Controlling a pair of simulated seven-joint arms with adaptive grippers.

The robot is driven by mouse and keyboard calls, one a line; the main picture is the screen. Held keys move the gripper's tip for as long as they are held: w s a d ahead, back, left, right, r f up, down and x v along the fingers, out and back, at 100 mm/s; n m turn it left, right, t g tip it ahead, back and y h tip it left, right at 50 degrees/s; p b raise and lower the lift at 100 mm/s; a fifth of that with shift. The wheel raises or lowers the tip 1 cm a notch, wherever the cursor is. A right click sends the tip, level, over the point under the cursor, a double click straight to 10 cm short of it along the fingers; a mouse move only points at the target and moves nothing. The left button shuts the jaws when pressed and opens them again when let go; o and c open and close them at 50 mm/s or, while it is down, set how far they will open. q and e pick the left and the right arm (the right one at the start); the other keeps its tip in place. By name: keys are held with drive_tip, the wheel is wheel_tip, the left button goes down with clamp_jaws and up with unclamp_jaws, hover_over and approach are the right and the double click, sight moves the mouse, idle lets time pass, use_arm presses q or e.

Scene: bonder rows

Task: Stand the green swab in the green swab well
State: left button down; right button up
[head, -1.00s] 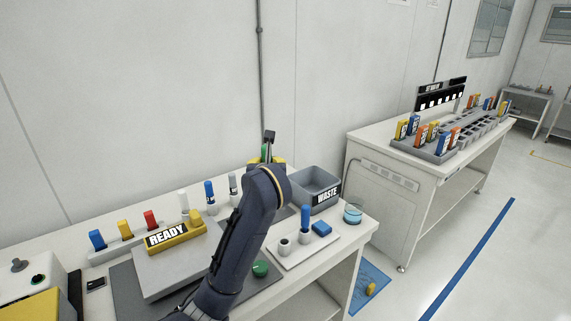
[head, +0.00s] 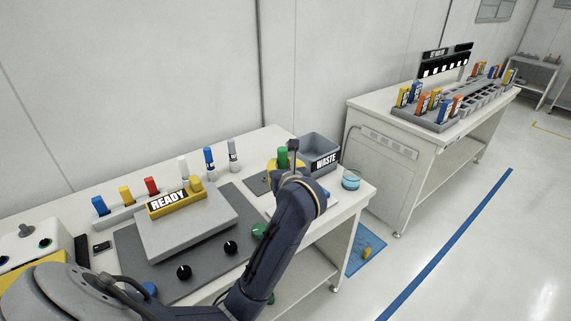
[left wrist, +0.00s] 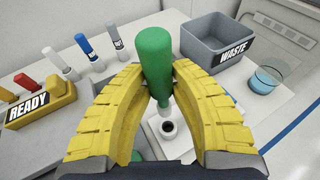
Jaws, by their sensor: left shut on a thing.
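The green swab (head: 283,157) is held upright in my left gripper (head: 286,167), whose yellow fingers close on it from both sides. A pale round well (left wrist: 168,128) with a dark hole shows just below the fingertips on a white tray. It appears empty, and I cannot tell its colour label. The swab is apart from it as far as I can see. My right gripper is not in view.
A grey WASTE bin (head: 318,152) and a beaker of blue liquid (head: 351,180) stand right of the gripper. Blue (head: 208,160) and grey (head: 233,156) swabs stand upright to the left. A yellow READY block (head: 175,200) sits on a grey box. My arm hides most of the white tray.

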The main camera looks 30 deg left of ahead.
use_arm(q)
drive_tip(key=shift+f, duration=0.1)
drive_tip(key=shift+f, duration=3.1)
drive_tip(key=shift+f, duration=2.6)
drive_tip(key=c, duration=1.1)
unclamp_jaws()
drive_tip(key=shift+c, duration=0.2)
drive_tip(key=v, duration=1.2)
drive_tip(key=shift+d, duration=0.1)
